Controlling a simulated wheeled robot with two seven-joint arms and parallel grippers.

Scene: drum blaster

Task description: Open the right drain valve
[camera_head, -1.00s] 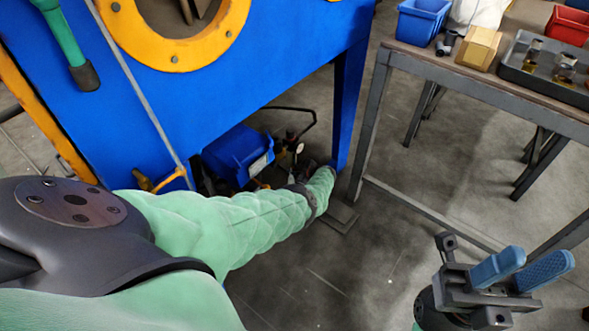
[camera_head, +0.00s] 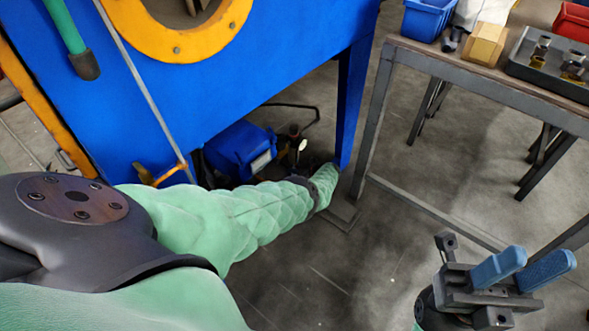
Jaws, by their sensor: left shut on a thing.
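My left arm, in a pale green sleeve, reaches from the left edge to the foot of the blaster's front right leg. The arm's far end is beside that leg, low near the floor. The left gripper's fingers are hidden there, so what they touch does not show. Dark and pale fittings (camera_head: 296,146) stand under the cabinet, just behind the forearm. I cannot make out a drain valve handle among them. My right gripper (camera_head: 523,268) is at the lower right, its two blue finger pads apart, with nothing between them.
The blue blaster cabinet (camera_head: 230,85) fills the upper left, with a yellow ring on its front. A blue box (camera_head: 240,148) sits under it. A metal-legged table (camera_head: 480,82) at the right carries a blue bin, a small box and a tray. Floor between is clear.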

